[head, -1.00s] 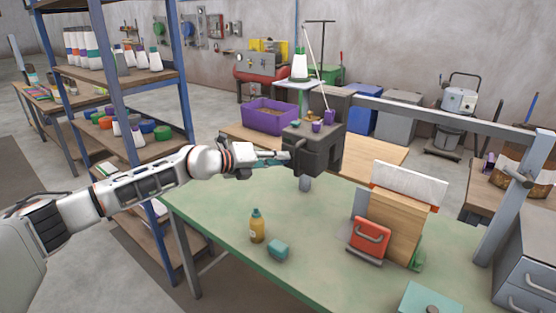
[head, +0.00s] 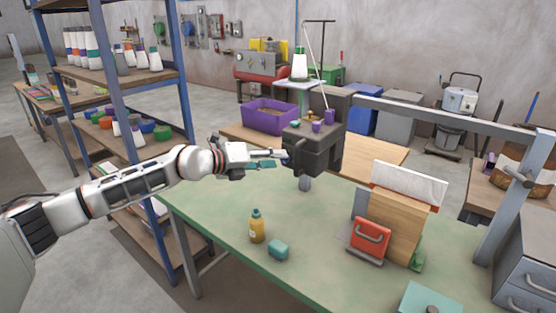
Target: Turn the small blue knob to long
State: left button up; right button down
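The dark grey machine head (head: 318,150) stands over the far edge of the green table. Small purple knobs or guides (head: 316,127) and a brass-coloured part (head: 309,119) sit on its top. I cannot make out a small blue knob for sure, nor any "long" marking; the machine's left side is seen edge-on. My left gripper (head: 281,159) is just left of the machine head, at the height of its left face. Its fingers are apart, with nothing seen between them, and appear clear of the machine. My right gripper is not in view.
A blue-post shelf (head: 120,120) stands left, near my arm. A purple bin (head: 269,117) is behind.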

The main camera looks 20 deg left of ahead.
pick_arm(q)
jog(key=v, duration=1)
jog(key=s+d+f+n+t+h, duration=0.1)
jog(key=s+d+f+n+h, duration=0.1)
jog(key=s+d+f+n, duration=0.35)
jog(key=s+d+f+n+t+h, duration=0.15)
jog(key=d+f+n, duration=0.25)
jog(key=d+f, duration=0.4)
jog(key=s+a+f+n+g+y, duration=0.2)
jog(key=s+f+n+y, duration=0.3)
jog(key=s+f+n, duration=0.4)
jog(key=s+a+f+n+g+y, duration=0.2)
jog(key=s+f+n+y, duration=0.3)
jog(key=s+f+n, duration=0.5)
jog(key=s+a+f, duration=0.1)
jog(key=s+f, duration=0.7)
jog(key=f, duration=0.3)
jog(key=shift+f, duration=0.35)
jog(key=shift+y, duration=0.25)
